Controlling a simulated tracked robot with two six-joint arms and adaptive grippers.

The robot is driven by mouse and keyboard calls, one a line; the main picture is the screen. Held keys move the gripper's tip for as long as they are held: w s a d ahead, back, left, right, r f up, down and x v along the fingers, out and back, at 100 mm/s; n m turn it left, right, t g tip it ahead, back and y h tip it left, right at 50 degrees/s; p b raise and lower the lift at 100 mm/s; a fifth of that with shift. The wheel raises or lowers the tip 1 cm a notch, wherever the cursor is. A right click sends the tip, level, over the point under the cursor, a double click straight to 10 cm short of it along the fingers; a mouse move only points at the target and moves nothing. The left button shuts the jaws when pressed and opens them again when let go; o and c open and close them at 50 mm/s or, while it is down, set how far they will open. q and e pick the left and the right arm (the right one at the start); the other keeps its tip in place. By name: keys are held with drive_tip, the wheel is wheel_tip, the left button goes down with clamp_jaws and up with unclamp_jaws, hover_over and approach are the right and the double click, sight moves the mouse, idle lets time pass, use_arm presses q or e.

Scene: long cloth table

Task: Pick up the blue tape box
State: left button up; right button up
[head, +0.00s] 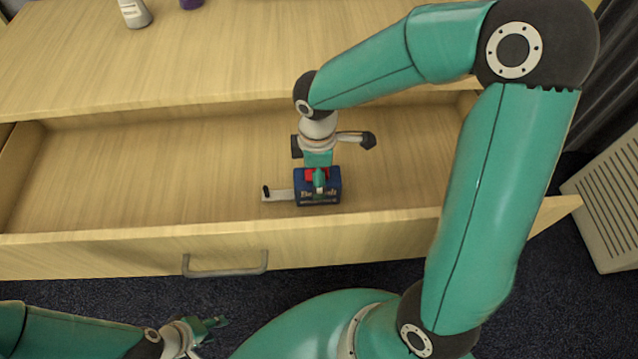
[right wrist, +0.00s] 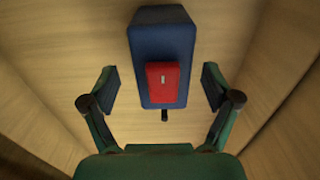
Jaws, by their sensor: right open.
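The blue tape box (head: 330,192) lies in the open drawer, near its front wall. It has a red patch on it and pale lettering, and a grey strip with a dark end sticks out at its left. In the right wrist view the blue box (right wrist: 160,45) shows with its red patch, between and beyond the fingers. My right gripper (right wrist: 160,88) is open, one finger on each side of the box, with gaps showing to both. My left gripper (head: 212,324) hangs low in front of the drawer, away from the box; its jaw gap is too small to read.
The drawer (head: 110,180) is otherwise bare, with low walls and a handle (head: 225,265) on its front. The tabletop (head: 230,50) lies behind it, with a white bottle (head: 135,13) at its far left. A pale slatted unit (head: 608,205) stands at the right.

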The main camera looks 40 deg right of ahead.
drive_tip(key=f, duration=0.4)
drive_tip(key=shift+s, duration=0.2)
drive_tip(key=shift+a, duration=0.1)
drive_tip(key=c, duration=1.5)
drive_tip(key=shift+c, duration=0.2)
drive_tip(key=shift+r, duration=0.1)
